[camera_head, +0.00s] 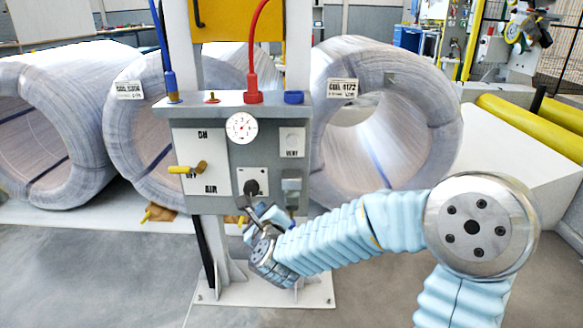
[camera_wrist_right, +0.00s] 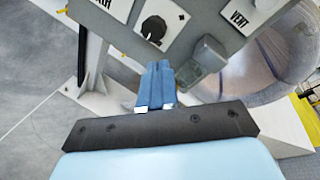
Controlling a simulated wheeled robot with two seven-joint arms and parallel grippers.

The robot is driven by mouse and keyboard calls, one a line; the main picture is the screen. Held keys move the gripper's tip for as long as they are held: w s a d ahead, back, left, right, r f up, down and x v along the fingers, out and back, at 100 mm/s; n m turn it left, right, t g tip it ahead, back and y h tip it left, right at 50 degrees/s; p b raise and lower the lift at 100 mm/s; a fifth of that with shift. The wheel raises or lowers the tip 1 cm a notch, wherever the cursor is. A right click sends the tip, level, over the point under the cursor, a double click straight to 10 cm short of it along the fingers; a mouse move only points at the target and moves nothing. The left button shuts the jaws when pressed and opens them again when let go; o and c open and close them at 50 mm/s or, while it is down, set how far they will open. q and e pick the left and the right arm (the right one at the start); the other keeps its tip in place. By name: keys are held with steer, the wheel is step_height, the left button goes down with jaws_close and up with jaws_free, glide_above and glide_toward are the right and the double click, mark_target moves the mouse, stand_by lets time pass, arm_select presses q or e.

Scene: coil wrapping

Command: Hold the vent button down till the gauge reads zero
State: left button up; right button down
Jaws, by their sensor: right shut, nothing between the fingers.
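The grey control panel (camera_head: 220,150) stands on a white post. Its round white gauge (camera_head: 241,127) is near the top middle; the needle reading is too small to tell. The plate marked VENT (camera_head: 292,142) is at the panel's upper right, with a pale round button; the plate also shows at the top right of the right wrist view (camera_wrist_right: 240,18). My right gripper (camera_head: 258,211) is shut and empty, just below the panel's lower edge and below the black knob (camera_head: 251,187). In the right wrist view its blue fingers (camera_wrist_right: 158,72) are together, apart from the VENT plate. My left gripper is out of view.
A yellow-handled valve (camera_head: 188,170) by ON, OFF and AIR markings is on the panel's left. A grey block (camera_head: 291,184) juts out below VENT. Blue (camera_head: 166,50) and red (camera_head: 252,60) hoses rise above. Large wrapped coils (camera_head: 400,90) stand behind.

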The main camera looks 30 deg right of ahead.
mark_target(292, 142)
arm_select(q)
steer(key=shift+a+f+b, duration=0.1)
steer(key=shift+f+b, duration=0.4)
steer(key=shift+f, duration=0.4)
arm_select(e)
steer(key=s+d+r+m+h, duration=0.2)
steer(key=r+m, duration=0.3)
steer(key=s+d+r+m+h, duration=0.2)
steer(key=s+r+m, duration=0.1)
steer(key=r+m, duration=0.2)
steer(key=shift+d+r+m+t+h, duration=0.3)
steer(key=shift+d+r+m+h, duration=0.05)
steer(key=shift+r+m+h, duration=0.1)
steer(key=shift+w, duration=0.1)
steer(key=p+x, duration=0.1)
steer(key=x, duration=1.3)
steer(key=shift+a+p, duration=0.1)
steer(key=shift+p, duration=0.3)
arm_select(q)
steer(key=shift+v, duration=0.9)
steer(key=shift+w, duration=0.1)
